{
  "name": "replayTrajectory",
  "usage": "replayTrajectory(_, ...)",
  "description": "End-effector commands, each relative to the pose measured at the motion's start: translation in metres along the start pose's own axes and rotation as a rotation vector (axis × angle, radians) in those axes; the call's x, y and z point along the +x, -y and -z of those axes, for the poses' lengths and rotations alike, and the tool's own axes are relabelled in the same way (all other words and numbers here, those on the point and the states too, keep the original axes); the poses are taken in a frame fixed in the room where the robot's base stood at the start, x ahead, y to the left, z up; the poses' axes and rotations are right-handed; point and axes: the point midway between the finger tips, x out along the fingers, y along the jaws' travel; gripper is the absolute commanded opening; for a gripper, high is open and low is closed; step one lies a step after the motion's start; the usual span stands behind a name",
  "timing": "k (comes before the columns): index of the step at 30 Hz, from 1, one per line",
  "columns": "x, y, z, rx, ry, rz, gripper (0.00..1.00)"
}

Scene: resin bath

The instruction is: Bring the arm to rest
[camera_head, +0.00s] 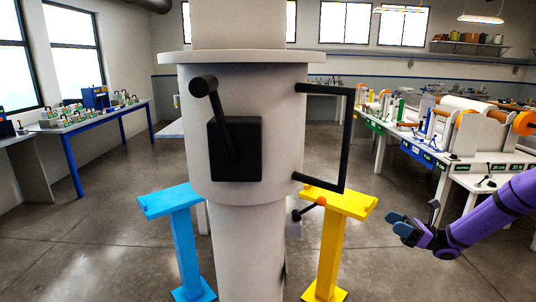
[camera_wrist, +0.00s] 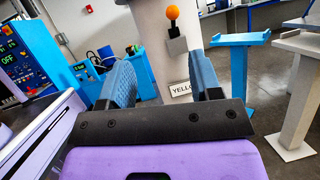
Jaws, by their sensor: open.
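My gripper (camera_head: 403,228) is at the end of my purple arm, at the right in the head view. Its blue-grey fingers point left, over open floor to the right of the yellow stand (camera_head: 330,245). In the wrist view my gripper (camera_wrist: 160,78) has its two fingers spread apart with nothing held between them. Beyond them stands a light column with an orange ball knob (camera_wrist: 172,12) and a label (camera_wrist: 181,90) partly hidden by the right finger.
A large grey cylinder (camera_head: 245,90) with black handles fills the middle of the head view. A blue stand (camera_head: 170,202) is at its left. Benches line the left (camera_head: 95,122) and right (camera_head: 430,150). A blue machine (camera_wrist: 22,50) shows in the wrist view.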

Motion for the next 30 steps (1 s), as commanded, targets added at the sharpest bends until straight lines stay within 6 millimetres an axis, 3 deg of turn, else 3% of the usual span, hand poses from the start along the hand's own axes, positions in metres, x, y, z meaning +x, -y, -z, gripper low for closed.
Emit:
replayTrajectory(8, 0.019, -0.012, -0.009, -0.031, -0.101, -0.057, 0.58)
replayTrajectory(17, 0.053, -0.038, -0.024, -0.098, -0.290, -0.174, 0.58)
replayTrajectory(30, 0.116, -0.118, -0.062, -0.335, -0.747, -0.478, 0.58)
